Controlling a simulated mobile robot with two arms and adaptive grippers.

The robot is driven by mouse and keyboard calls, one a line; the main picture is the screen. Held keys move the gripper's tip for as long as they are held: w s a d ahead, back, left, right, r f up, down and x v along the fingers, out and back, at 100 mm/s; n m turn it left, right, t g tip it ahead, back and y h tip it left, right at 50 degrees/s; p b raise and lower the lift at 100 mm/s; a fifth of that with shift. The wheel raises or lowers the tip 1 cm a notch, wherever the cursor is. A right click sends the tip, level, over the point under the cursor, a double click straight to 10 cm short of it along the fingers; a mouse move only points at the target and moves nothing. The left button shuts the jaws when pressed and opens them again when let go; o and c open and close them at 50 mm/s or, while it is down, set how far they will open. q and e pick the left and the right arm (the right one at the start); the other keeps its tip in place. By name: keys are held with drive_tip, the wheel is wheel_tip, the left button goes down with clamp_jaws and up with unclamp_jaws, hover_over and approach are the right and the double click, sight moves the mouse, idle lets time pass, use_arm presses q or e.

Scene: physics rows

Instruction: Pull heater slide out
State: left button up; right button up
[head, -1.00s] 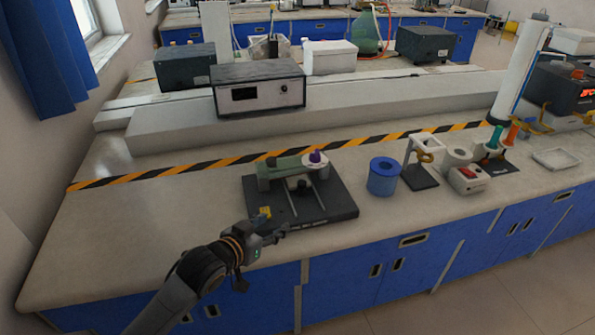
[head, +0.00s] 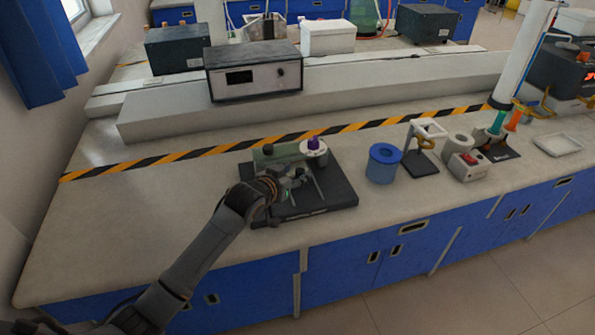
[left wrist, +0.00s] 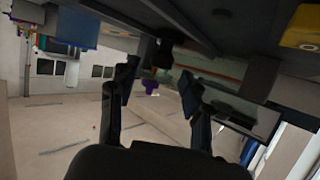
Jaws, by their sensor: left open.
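A device with a black base plate (head: 335,198) and a green body (head: 275,154) stands on the bench. A white round part with a purple knob (head: 313,143) sits at the body's right end. I cannot tell for sure which part is the heater slide. My left gripper (head: 302,178) is open over the plate, in front of the green body, and hides part of it. In the left wrist view the open fingers (left wrist: 158,88) point toward the device, with the purple knob (left wrist: 151,88) seen between them. No contact can be made out. My right gripper is out of view.
A blue spool (head: 383,164) and a small stand (head: 424,150) are right of the plate. A black and orange strip (head: 210,151) runs behind the device. A grey instrument box (head: 254,72) is on the ledge behind. The bench left of the plate is clear.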

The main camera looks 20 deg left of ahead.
use_arm(q)
drive_tip(key=shift+x, duration=1.05)
drive_tip(key=shift+s+f, duration=0.1)
clamp_jaws()
